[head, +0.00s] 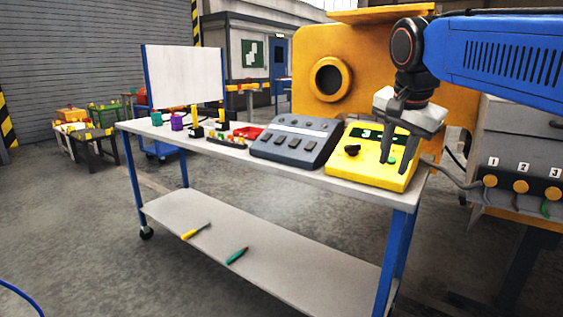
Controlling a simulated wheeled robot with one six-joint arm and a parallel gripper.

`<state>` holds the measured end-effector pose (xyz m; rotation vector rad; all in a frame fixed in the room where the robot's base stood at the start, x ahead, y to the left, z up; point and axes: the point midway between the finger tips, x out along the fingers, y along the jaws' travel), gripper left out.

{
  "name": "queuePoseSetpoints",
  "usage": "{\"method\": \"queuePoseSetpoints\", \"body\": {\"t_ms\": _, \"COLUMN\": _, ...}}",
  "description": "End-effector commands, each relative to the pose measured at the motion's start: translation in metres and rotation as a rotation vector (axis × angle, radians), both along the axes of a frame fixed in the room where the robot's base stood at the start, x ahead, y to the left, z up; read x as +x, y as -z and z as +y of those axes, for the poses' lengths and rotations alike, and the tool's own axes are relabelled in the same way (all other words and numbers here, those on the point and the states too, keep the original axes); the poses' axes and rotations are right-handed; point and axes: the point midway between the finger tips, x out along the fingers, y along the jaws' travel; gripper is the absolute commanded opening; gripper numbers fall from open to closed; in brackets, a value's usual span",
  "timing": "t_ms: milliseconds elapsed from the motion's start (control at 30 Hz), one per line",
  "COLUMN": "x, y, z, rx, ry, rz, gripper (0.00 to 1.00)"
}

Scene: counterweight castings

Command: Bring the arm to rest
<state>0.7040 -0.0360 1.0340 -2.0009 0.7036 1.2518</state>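My gripper (390,128) hangs from the blue arm at the upper right, with its dark fingers pointing down. It is above or in front of the yellow box (372,170), which has a black knob, a green button and a small display reading 3. The two fingers look a little apart and I see nothing between them, though part of the gap is hard to make out. I cannot tell whether the fingertips touch the box.
A yellow machine (440,60) stands behind.

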Motion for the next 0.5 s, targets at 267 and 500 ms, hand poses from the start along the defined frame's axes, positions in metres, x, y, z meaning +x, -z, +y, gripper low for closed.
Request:
{"method": "queuePoseSetpoints", "body": {"t_ms": 267, "x": -0.084, "y": 0.093, "z": -0.021, "rx": -0.098, "ry": -0.325, "rz": 0.028, "gripper": 0.30}}
{"method": "queuePoseSetpoints", "body": {"t_ms": 500, "x": -0.154, "y": 0.183, "z": -0.031, "rx": -0.185, "ry": -0.598, "rz": 0.039, "gripper": 0.30}}
